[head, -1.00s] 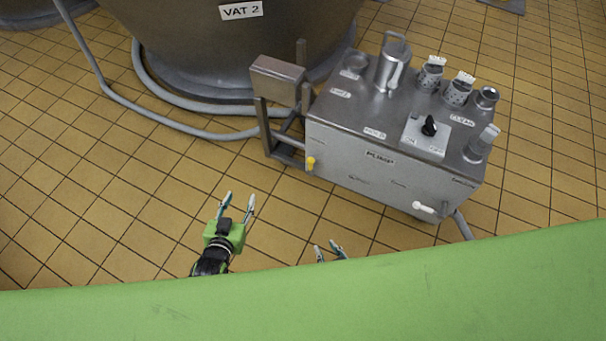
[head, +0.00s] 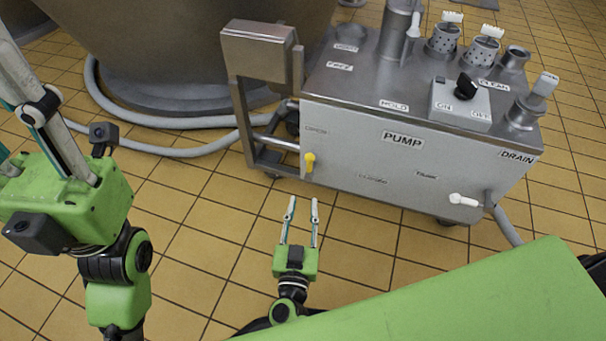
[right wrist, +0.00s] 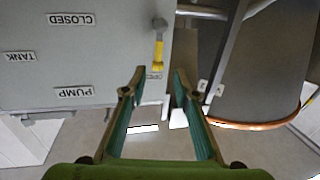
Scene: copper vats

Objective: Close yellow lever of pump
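The pump (head: 402,138) is a grey metal box labelled PUMP. Its small yellow lever (head: 310,162) is at the left end of the front face, its handle hanging roughly downward. My right gripper (head: 302,201) is open and empty, low in front of the pump, fingers pointing at it, apart from the lever. In the right wrist view, which is upside down, the yellow lever (right wrist: 158,50) shows just beyond and between the spread fingertips of the right gripper (right wrist: 158,77). My left gripper (head: 40,130) is large at the left edge, fingers spread, partly cut off.
A metal stand (head: 262,50) adjoins the pump's left side, with a large vat (head: 190,40) behind. A grey hose (head: 150,148) runs along the floor. A white lever (head: 463,199) is at the front's right end. Tiled floor before the pump is clear.

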